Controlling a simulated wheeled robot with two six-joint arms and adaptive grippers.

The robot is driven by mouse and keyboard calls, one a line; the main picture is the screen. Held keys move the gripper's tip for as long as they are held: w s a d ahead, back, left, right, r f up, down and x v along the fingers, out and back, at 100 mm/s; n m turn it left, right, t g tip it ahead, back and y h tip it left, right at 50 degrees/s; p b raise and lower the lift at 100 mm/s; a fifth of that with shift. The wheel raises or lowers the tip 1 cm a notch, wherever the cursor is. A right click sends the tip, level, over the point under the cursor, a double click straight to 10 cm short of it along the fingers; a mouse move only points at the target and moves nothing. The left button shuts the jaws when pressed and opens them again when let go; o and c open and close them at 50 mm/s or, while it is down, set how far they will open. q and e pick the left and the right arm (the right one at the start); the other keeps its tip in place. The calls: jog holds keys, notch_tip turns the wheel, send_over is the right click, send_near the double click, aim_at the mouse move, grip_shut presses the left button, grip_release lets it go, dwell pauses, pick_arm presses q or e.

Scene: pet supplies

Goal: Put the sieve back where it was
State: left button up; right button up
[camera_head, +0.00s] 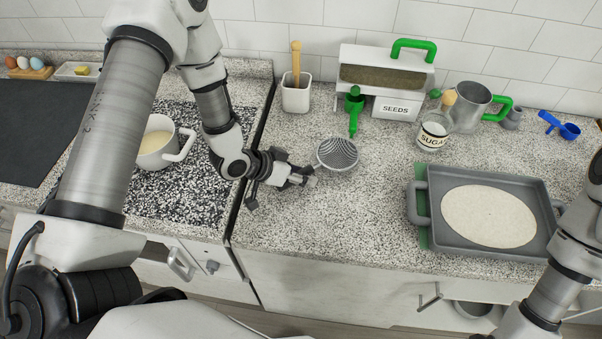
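The sieve (338,154), a round grey mesh bowl, is over the middle of the speckled counter, right of the stove. My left gripper (307,177) is at the sieve's lower left edge, where its handle side is. The fingers cover that part, so the handle is mostly hidden. I cannot tell whether the fingers are closed on it, or whether the sieve rests on the counter or is slightly raised. Part of my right arm shows at the right edge; its gripper is not in view.
A grey tray (415,203) holding pale grainy material lies at right. Behind are a white cup (296,97), a green scoop (354,112), a seeds dispenser (396,107), a sugar jar (433,131) and a metal mug (467,106). A white pot (158,152) stands on the stove. Counter before the sieve is clear.

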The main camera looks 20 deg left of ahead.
pick_arm(q)
jog(key=shift+a+r, duration=0.1)
jog(key=shift+r, duration=0.1)
jog(key=v, duration=0.5)
jog(key=p+v, duration=0.1)
jog(key=v, duration=0.6)
jog(key=shift+f, duration=0.15)
